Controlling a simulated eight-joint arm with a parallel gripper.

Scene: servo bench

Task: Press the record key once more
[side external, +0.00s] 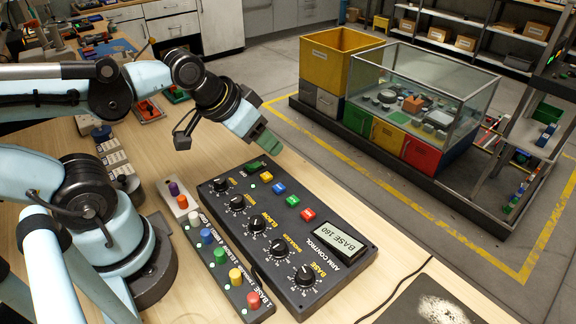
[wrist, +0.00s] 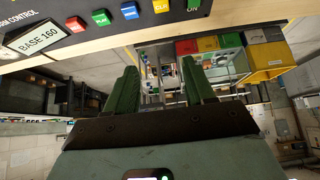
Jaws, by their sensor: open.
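The record key appears to be the red key (side external: 307,214) on the black control panel (side external: 225,205), nearest the display; its lettering is small. In the wrist view the red key (wrist: 75,24) is at the upper left. My gripper (side external: 268,143) is beyond the panel's far end, raised and apart from the keys. In the wrist view its two green fingers (wrist: 160,85) stand apart with nothing between them. The display (side external: 341,243) reads BASE 160.
Green (side external: 293,201), blue (side external: 278,188) and yellow (side external: 265,177) keys line up beside the red one. A strip of coloured knobs (side external: 220,256) lies left of the panel. A glass-topped case (side external: 420,90) stands beyond the bench.

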